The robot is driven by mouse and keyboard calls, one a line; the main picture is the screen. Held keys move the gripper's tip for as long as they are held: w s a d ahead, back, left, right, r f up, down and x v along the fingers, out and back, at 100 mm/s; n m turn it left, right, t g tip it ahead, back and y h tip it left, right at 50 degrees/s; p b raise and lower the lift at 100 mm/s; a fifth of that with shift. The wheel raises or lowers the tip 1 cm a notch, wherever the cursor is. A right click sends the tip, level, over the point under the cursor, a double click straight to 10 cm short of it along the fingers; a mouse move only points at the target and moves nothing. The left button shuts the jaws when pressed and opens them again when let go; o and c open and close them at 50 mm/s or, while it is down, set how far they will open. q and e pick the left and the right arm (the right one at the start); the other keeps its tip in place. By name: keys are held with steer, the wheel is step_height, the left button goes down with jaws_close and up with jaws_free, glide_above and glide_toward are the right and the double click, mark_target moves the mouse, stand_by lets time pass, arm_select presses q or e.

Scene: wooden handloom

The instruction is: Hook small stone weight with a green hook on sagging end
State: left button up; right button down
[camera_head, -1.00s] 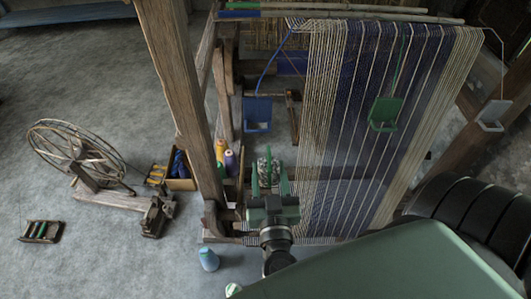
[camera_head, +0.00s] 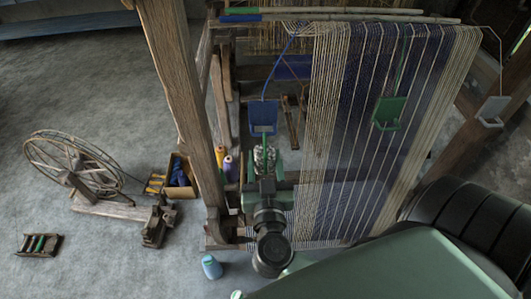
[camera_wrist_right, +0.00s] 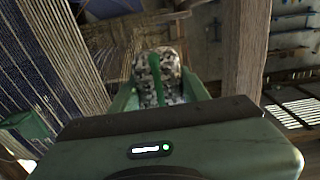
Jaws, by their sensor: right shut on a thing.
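My right gripper (camera_head: 265,170) is shut on a speckled grey-and-white stone weight (camera_head: 262,158) with a green hook on top. The stone is upright between the fingers, and the green hook rises towards the blue hanger (camera_head: 263,113). I cannot tell whether they touch. In the right wrist view the stone (camera_wrist_right: 168,66) and its green hook (camera_wrist_right: 155,75) show between the fingers. The blue hanger hangs from a blue cord left of the warp. A green hanger (camera_head: 388,112) hangs in front of the warp, and a grey one (camera_head: 491,110) hangs at the right. My left gripper is not visible.
The loom's upright post (camera_head: 178,95) stands left of my right gripper. The striped warp (camera_head: 345,150) hangs close on its right. Thread cones (camera_head: 228,167), a box (camera_head: 180,175), a spinning wheel (camera_head: 70,165) and a blue bottle (camera_head: 211,266) are on the floor at left.

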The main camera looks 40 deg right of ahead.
mark_target(264, 154)
steer(key=shift+w+d+f+b, duration=0.25)
steer(key=shift+w+d, duration=0.05)
steer(key=shift+w, duration=0.2)
steer(key=shift+w+d+f+b, duration=0.2)
steer(key=shift+w+d+b, duration=0.1)
steer(key=shift+w, duration=0.2)
steer(key=shift+w+d+f+b, duration=0.2)
steer(key=shift+w+d+f, duration=0.1)
steer(key=shift+w, duration=0.2)
steer(key=shift+f, duration=0.15)
steer(key=shift+f+b, duration=0.4)
steer(key=shift+f, duration=1.25)
steer(key=shift+c, duration=2)
jaws_free()
steer(key=shift+s, duration=0.1)
